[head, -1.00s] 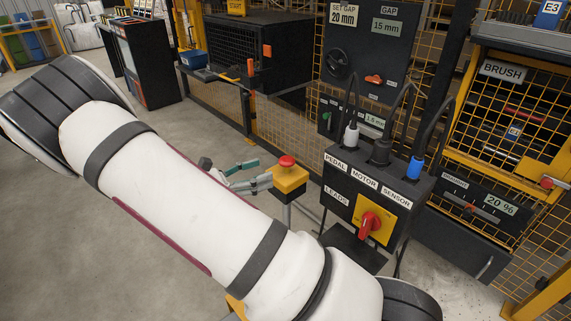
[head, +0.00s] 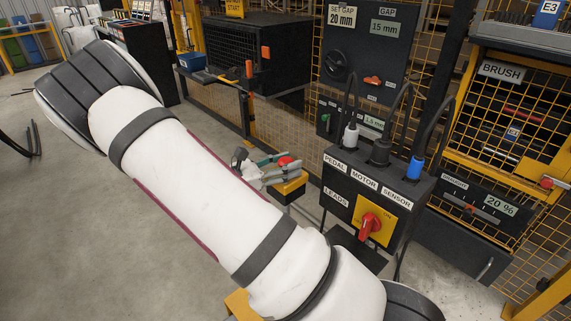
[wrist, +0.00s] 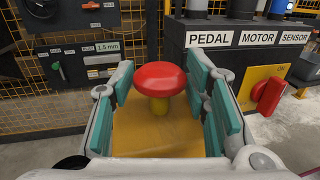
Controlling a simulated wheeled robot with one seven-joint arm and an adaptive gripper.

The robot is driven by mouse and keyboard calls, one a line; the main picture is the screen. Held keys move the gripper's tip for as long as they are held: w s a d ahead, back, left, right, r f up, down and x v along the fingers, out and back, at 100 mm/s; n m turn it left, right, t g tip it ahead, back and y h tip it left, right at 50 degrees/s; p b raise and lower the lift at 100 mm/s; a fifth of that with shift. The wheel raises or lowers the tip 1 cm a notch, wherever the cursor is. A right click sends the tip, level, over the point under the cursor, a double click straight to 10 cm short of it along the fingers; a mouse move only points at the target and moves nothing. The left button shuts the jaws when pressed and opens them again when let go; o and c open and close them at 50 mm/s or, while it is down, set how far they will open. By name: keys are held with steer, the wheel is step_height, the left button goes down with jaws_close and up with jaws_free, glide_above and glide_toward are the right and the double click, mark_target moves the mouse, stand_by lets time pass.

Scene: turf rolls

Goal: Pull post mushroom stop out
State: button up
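The post mushroom stop is a red domed button (wrist: 160,79) on a short yellow stem, on top of a yellow box (wrist: 158,135). In the head view the red button (head: 285,161) and yellow box (head: 291,187) show just left of the black leads box, partly covered by my gripper (head: 270,168). In the wrist view my gripper (wrist: 168,100) is open, with a teal-padded finger on each side of the button. The left pad looks close to the button; a gap shows on the right. I cannot tell whether either pad touches it.
The black leads box (head: 345,200), with a red rotary switch (head: 370,222) and plugged cables, stands right of the post. A gap panel (head: 368,45) and yellow mesh fence are behind. My arm covers much of the grey floor, which is open at the left.

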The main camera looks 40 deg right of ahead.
jaws_close()
steer(key=shift+r+p, duration=0.95)
steer(key=shift+p, duration=0.15)
steer(key=o, duration=0.6)
jaws_free()
steer(key=w+a, duration=0.2)
steer(key=a, duration=0.9)
steer(key=shift+w+a, duration=0.15)
steer(key=shift+a, duration=0.25)
